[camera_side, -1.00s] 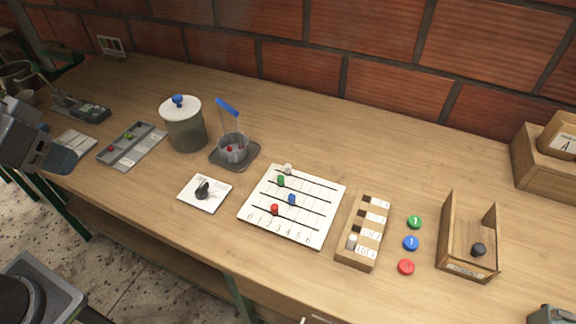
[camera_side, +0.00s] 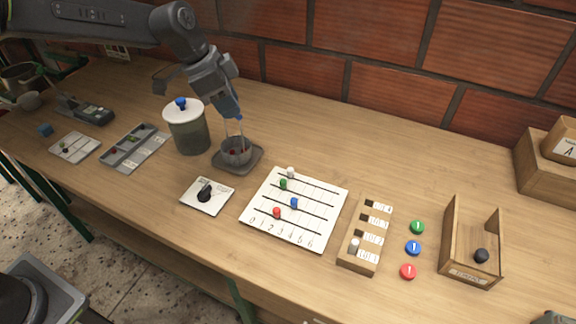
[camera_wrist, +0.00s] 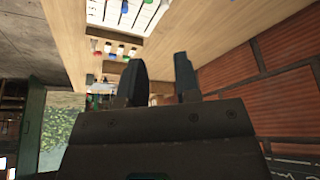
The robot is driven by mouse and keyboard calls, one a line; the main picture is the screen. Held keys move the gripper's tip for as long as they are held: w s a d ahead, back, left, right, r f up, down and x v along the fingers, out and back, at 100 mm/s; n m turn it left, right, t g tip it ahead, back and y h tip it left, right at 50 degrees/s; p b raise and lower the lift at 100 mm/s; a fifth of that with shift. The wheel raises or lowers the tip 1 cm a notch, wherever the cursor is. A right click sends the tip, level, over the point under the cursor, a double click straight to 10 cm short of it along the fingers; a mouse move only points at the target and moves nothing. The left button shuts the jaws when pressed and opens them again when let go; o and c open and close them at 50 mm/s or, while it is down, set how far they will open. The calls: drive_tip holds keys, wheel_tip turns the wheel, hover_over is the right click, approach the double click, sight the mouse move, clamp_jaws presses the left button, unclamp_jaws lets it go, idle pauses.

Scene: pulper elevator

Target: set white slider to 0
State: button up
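The white slider (camera_side: 291,173) sits on the top line of a white slider board (camera_side: 330,188), a little in from the line's left end. Green (camera_side: 283,184), blue (camera_side: 294,203) and red (camera_side: 277,213) sliders sit on the lines below it. Digits run along the board's front edge, with 0 at the left. My gripper (camera_side: 230,108) is up and left of the board, above the cup with the dark base. In the wrist view my gripper (camera_wrist: 160,75) has its two fingers apart, with nothing seen between them.
A lidded pot (camera_side: 188,132) and the clear cup (camera_side: 236,152) on its base stand left of the board. A white dial plate (camera_side: 219,203) is at its left, a wooden slider block (camera_side: 359,262) at its right. Buttons and an open wooden box (camera_side: 470,270) lie further right.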

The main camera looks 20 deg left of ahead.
sight(290, 169)
drive_tip(key=w+d+f+m, duration=0.1)
drive_tip(key=w+d+f, duration=0.1)
drive_tip(key=f, duration=0.5)
drive_tip(key=w+d+f+m, duration=0.1)
drive_tip(key=w+d+f, duration=0.2)
drive_tip(key=f, duration=0.4)
drive_tip(key=w+d+f+m+g, duration=0.1)
drive_tip(key=w+d+f, duration=0.2)
drive_tip(key=f, duration=0.4)
drive_tip(key=shift+d+f+h, duration=0.25)
drive_tip(key=shift+d+h, duration=0.05)
drive_tip(key=shift+d, duration=0.25)
clamp_jaws()
